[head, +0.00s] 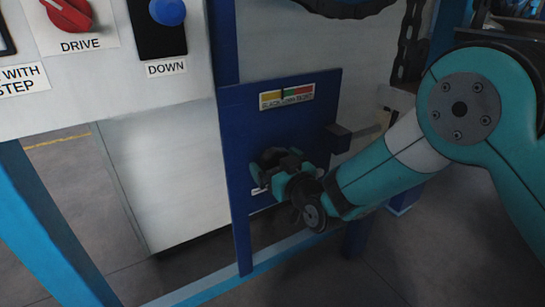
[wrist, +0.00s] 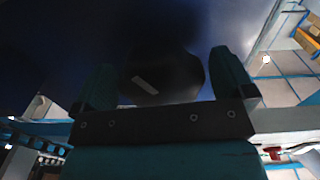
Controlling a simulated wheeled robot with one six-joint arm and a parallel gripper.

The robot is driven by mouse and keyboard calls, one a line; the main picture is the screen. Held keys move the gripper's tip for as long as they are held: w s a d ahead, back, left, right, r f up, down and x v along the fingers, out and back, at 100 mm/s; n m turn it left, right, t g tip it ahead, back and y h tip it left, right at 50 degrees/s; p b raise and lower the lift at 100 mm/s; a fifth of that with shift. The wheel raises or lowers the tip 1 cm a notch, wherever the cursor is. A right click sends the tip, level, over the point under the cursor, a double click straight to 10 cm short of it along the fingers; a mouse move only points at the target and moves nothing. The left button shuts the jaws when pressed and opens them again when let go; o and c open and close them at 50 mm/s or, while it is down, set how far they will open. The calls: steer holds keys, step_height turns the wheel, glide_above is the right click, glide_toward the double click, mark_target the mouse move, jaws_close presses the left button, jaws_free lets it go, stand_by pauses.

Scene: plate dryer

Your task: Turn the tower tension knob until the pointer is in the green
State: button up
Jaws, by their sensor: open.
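The tension knob (wrist: 160,72) is dark and rounded with a pale mark on its face. It sits between the two fingers of my open gripper (wrist: 165,85) in the wrist view, close to both. The gauge strip (head: 287,96) on the panel is coloured yellow, green and red. A thin dark pointer (head: 283,94) shows near where yellow meets green; its exact place is too small to tell.
A dark block (head: 338,138) juts from the panel's right side, close to my forearm. A control box at upper left carries a red DRIVE knob (head: 70,14) and a blue DOWN button (head: 167,12). A blue rail (head: 200,285) runs below the panel.

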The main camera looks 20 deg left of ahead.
steer(key=shift+w+a, duration=0.45)
steer(key=c, duration=0.9)
steer(key=m+p, duration=0.1)
steer(key=m, duration=0.1)
steer(key=shift+r+m, duration=0.15)
steer(key=shift+m, duration=0.15)
steer(key=shift+m+p, duration=0.5)
steer(key=shift+m, duration=0.7)
steer(key=o, duration=0.9)
